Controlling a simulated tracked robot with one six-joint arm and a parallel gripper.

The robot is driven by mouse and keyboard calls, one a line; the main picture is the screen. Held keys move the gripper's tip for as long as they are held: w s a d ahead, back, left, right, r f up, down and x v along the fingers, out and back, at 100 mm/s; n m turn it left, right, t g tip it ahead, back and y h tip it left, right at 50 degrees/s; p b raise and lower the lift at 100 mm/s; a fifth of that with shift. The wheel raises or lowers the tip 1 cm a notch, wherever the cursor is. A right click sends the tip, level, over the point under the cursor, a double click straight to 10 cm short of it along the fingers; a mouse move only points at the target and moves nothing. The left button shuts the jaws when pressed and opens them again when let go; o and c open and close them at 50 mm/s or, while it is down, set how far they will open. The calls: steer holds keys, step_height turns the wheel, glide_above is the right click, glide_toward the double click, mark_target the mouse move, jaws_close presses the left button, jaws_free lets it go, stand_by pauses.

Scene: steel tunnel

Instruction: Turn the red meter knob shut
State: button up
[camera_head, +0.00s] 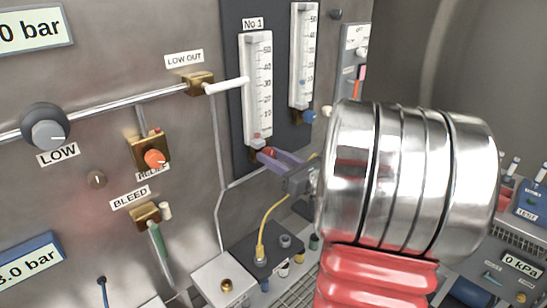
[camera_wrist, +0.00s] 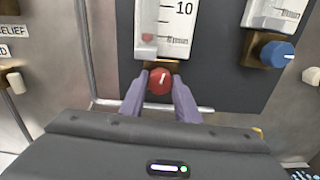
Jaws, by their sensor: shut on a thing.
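The red meter knob (camera_wrist: 159,81) sits at the foot of the meter tube marked No 1 (camera_head: 257,90). It has a pale pointer line on its face. In the head view the knob (camera_head: 269,152) is partly covered by my fingers. My gripper (camera_wrist: 160,88) has its two purple fingers on either side of the knob and is shut on it. The gripper also shows in the head view (camera_head: 275,160), reaching in from the right. In the wrist view the meter tube (camera_wrist: 166,25) rises above the knob, with a small reddish float near its lower end.
A second meter tube (camera_head: 303,55) with a blue knob (camera_wrist: 277,54) stands to the right. An orange relief knob (camera_head: 155,158) and the LOW knob (camera_head: 45,127) are on the left panel. A yellow cable (camera_head: 271,222) and a bench box (camera_head: 226,281) lie below.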

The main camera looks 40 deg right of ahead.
steer(key=shift+n, duration=1.6)
steer(key=o, duration=1)
steer(key=shift+o, duration=0.2)
steer(key=shift+s, duration=0.1)
steer(key=s, duration=1.3)
steer(key=shift+s+d, duration=0.15)
steer(key=shift+s, duration=0.15)
